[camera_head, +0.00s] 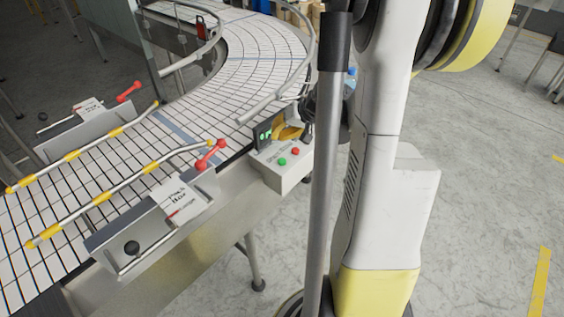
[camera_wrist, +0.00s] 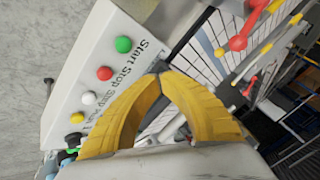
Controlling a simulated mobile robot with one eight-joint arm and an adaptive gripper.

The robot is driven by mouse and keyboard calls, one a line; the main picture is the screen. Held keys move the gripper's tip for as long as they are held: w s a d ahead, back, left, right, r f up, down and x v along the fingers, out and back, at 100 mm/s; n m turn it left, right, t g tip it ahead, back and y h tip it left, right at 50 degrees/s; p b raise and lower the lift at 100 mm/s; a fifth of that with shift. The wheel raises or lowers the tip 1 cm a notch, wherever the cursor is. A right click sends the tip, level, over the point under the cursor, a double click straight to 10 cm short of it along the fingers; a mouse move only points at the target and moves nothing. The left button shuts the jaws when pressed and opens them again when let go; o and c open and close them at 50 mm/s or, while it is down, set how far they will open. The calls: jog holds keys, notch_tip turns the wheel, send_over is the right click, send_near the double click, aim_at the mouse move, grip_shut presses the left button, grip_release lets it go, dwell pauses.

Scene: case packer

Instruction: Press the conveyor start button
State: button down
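The white control box (camera_head: 283,177) stands at the conveyor's near edge in the head view and fills the upper left of the wrist view. Its green button (camera_head: 282,161) sits beside the printed word "Start" in the wrist view (camera_wrist: 123,44). The red button (camera_head: 295,151) comes right after it, beside "Stop" (camera_wrist: 104,73). My gripper (camera_wrist: 160,76) has its yellow fingers arched with the tips together and nothing held. In the wrist view the tips are to the lower right of the green button. In the head view the gripper is partly hidden beyond the box.
The curved conveyor (camera_head: 200,100) has yellow-sleeved guide rails (camera_head: 120,182) and red handles (camera_head: 211,154). A small dark display (camera_head: 262,135) stands by the box. Bare floor (camera_head: 480,200) lies to the right.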

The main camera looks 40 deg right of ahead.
aim_at(279, 159)
notch_tip(279, 159, down, 7)
jog(key=b, duration=0.5)
dwell(1.2)
jog(key=shift+f+b, duration=0.4)
jog(key=shift+b, duration=0.1)
